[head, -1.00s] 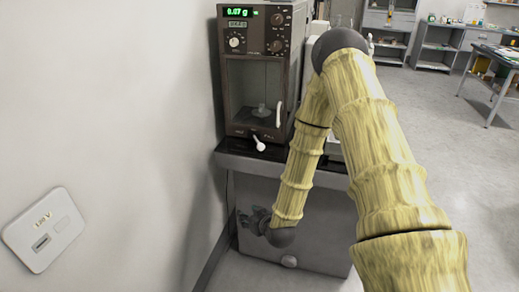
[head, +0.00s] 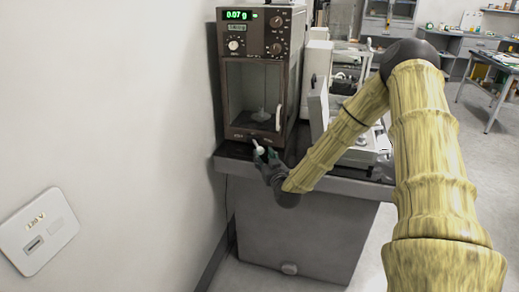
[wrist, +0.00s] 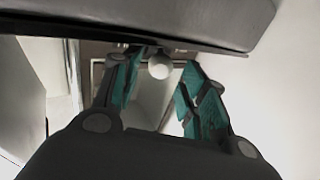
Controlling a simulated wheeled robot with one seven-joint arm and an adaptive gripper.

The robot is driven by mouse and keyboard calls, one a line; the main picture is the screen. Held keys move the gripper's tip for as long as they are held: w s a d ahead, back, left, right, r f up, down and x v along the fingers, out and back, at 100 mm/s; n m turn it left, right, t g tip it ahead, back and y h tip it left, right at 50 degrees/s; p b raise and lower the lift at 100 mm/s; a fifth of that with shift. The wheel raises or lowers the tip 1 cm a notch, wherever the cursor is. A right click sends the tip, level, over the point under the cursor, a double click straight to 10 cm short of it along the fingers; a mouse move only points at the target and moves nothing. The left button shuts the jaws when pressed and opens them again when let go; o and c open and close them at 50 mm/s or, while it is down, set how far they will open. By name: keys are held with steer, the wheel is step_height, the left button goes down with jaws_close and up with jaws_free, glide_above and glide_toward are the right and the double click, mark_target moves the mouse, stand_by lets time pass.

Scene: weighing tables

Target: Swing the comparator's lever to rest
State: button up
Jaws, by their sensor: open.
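The comparator (head: 234,104) is a dark brown cabinet with a glass-fronted chamber and a green display reading 0.07 g. Its lever has a white knob (head: 258,149) low on the front, below the chamber. In the wrist view the knob (wrist: 159,67) lies between the two finger tips, nearer the left one. My gripper (head: 264,158) is at the lever, with its fingers apart on either side of the knob; it also shows in the wrist view (wrist: 157,75). I cannot tell whether a finger touches the knob. The lever's arm is mostly hidden.
The comparator stands on a grey table (head: 300,225) with a dark top, close to the wall on the left. A white instrument (head: 350,150) stands to its right, partly behind my arm. Open floor lies right.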

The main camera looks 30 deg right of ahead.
mark_target(259, 148)
steer(key=x, duration=0.6)
steer(key=shift+w, duration=0.25)
steer(key=shift+d, duration=0.1)
jaws_close()
